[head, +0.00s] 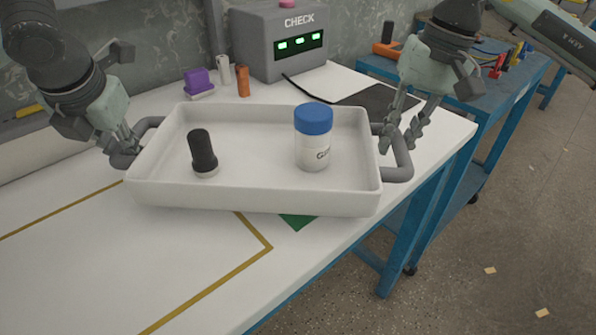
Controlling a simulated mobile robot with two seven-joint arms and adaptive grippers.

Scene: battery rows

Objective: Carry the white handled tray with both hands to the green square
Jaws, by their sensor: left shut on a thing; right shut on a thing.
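The white handled tray (250,199) is in the middle of the head view, above the white table. It carries a black-topped cylinder (203,150) on its left and a white jar with a blue lid (313,140) on its right, both upright. My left gripper (124,150) is shut on the tray's grey left handle (148,123). My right gripper (396,140) is shut on the grey right handle (403,165). A piece of the green square (298,222) shows below the tray's front edge; the tray hides the rest.
A grey CHECK box (278,45) with green lights stands at the back. A purple block (197,82) and small cylinders (243,80) stand left of it. A yellow outline (200,297) marks the clear table front. A blue bench (490,105) is at right.

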